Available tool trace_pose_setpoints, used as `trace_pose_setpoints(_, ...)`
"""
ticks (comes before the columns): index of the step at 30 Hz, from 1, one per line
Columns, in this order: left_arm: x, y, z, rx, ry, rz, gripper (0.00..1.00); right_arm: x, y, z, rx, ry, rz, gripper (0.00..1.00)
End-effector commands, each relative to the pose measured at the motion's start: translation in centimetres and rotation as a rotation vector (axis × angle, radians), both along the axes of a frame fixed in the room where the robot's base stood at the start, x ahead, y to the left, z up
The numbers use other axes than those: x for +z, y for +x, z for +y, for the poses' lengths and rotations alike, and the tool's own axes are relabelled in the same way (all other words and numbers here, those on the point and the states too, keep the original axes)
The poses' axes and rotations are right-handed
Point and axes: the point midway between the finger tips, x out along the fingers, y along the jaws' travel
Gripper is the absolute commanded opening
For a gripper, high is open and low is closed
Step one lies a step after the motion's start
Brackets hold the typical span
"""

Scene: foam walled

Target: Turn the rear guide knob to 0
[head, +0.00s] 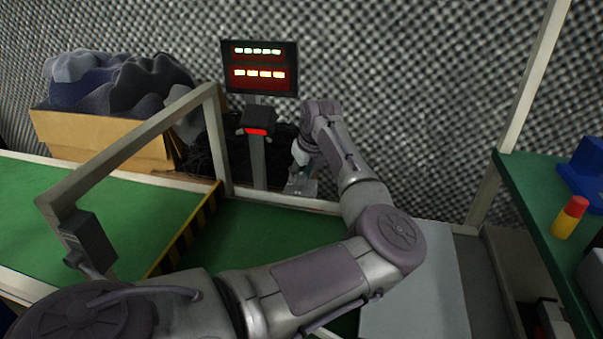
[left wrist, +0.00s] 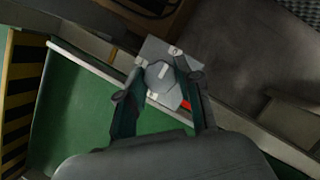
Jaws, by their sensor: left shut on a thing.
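The rear guide knob (left wrist: 160,80) is a round grey knob with a white line on its face, in the left wrist view. It sits on a light grey plate (left wrist: 153,50) beside the green belt's edge. A small red mark (left wrist: 186,104) lies next to it. My left gripper (left wrist: 162,72) is shut on the knob, a dark finger on either side. In the head view my left gripper (head: 299,175) reaches down at the belt's far rail, and the knob is mostly hidden there. I cannot read any number at the knob. My right gripper is not in view.
A green belt (head: 265,240) runs under a pale metal frame (head: 215,135). A cardboard box (head: 100,140) of dark cloth is at left. A green bench (head: 535,200) at right holds a red-yellow object (head: 569,217).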

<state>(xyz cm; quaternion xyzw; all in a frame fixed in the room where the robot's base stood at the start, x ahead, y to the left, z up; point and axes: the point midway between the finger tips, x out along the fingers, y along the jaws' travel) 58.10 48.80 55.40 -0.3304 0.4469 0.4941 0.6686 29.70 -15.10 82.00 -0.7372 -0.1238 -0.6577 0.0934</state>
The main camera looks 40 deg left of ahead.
Motion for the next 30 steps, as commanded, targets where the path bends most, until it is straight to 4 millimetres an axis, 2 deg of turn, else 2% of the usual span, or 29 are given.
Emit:
trace_pose_setpoints(4,0.0,0.0,0.0,-0.001,0.001,0.000,0.00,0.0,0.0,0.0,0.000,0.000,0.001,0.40)
trace_pose_setpoints(5,0.0,0.0,0.0,-0.001,0.001,0.000,0.39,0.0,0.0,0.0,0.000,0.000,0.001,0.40)
trace_pose_setpoints(9,0.0,0.0,0.0,-0.001,0.001,0.000,0.59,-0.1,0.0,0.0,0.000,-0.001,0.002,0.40)
trace_pose_setpoints(20,0.5,0.0,-0.2,0.000,0.002,-0.001,0.59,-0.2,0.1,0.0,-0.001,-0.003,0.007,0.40)
trace_pose_setpoints(23,1.7,-0.1,-0.7,0.000,0.002,-0.003,0.59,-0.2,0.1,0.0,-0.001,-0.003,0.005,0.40)
trace_pose_setpoints(30,6.4,-0.7,-2.6,0.000,0.001,-0.004,0.59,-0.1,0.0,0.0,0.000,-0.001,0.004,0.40)
